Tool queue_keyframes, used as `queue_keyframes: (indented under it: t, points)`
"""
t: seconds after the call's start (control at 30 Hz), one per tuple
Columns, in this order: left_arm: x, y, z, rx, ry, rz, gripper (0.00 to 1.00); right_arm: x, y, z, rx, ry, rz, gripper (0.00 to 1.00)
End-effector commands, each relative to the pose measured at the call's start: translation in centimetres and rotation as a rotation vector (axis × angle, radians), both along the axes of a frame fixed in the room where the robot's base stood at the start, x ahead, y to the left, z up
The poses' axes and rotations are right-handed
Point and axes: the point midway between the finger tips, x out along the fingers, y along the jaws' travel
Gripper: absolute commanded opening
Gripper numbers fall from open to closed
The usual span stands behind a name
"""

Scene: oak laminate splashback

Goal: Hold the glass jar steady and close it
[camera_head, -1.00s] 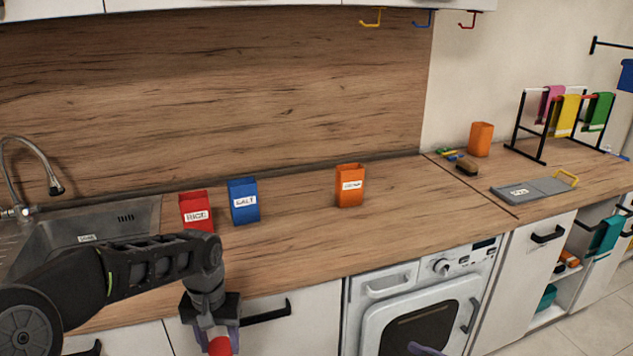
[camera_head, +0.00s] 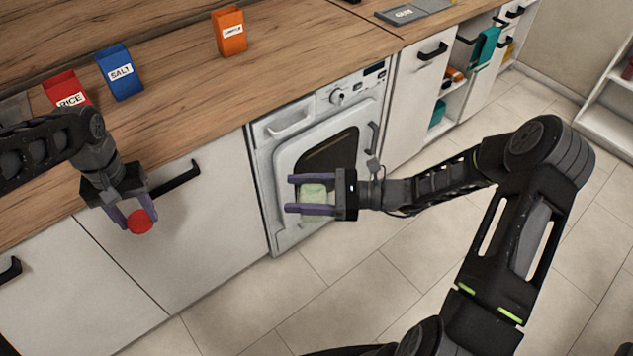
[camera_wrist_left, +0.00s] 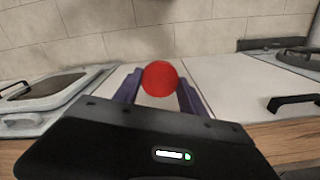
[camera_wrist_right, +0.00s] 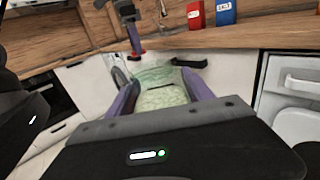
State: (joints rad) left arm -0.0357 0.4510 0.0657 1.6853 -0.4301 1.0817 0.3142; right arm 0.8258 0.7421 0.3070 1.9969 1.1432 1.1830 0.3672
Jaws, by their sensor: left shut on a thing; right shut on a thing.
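My left gripper (camera_head: 138,212) is shut on a round red lid (camera_head: 139,221) and holds it in the air in front of the white cabinet. The red lid fills the space between the fingertips in the left wrist view (camera_wrist_left: 160,78). My right gripper (camera_head: 290,195) is shut on a pale green glass jar (camera_head: 313,190), held in front of the washing machine. The jar lies between the purple fingers in the right wrist view (camera_wrist_right: 163,92), with a clear greenish rim at its far end. The jar and the red lid are apart.
A red rice box (camera_head: 66,91), a blue salt box (camera_head: 120,72) and an orange box (camera_head: 229,32) stand on the wooden counter (camera_head: 180,90). The washing machine (camera_head: 300,125) and a cabinet handle (camera_head: 176,179) are behind the grippers. The space between the grippers is clear.

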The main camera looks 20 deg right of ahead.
Motion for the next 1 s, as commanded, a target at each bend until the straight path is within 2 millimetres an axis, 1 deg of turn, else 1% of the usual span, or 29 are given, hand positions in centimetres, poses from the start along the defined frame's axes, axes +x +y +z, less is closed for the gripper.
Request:
queue_keyframes:
  t: [0.03, 0.2, 0.3, 0.4, 0.57, 0.87, 1.0]
  points:
    - [0.0, 0.0, 0.0, 0.0, 0.0, 0.0, 0.05, 0.3, 1.5, -0.1, 0.004, -0.005, 0.061, 0.0]
    - [0.0, 0.0, 0.0, 0.0, 0.0, 0.0, 0.05, 0.8, 5.7, -0.6, 0.002, -0.005, 0.252, 0.0]
    - [0.0, 0.0, 0.0, 0.0, 0.0, 0.0, 0.05, 1.0, 7.7, -0.9, 0.002, -0.003, 0.344, 0.0]
    - [0.0, 0.0, 0.0, 0.0, 0.0, 0.0, 0.05, 1.2, 9.0, -1.1, 0.003, -0.004, 0.405, 0.0]
    - [0.0, 0.0, 0.0, 0.0, 0.0, 0.0, 0.05, 1.3, 9.9, -1.2, 0.001, -0.001, 0.449, 0.0]
    - [0.0, 0.0, 0.0, 0.0, 0.0, 0.0, 0.05, 1.3, 9.9, -1.3, 0.001, 0.0, 0.45, 0.0]
    - [0.1, -0.6, 0.2, 0.0, -0.001, -0.012, 0.05, 1.3, 9.9, -1.2, 0.002, -0.001, 0.45, 0.0]
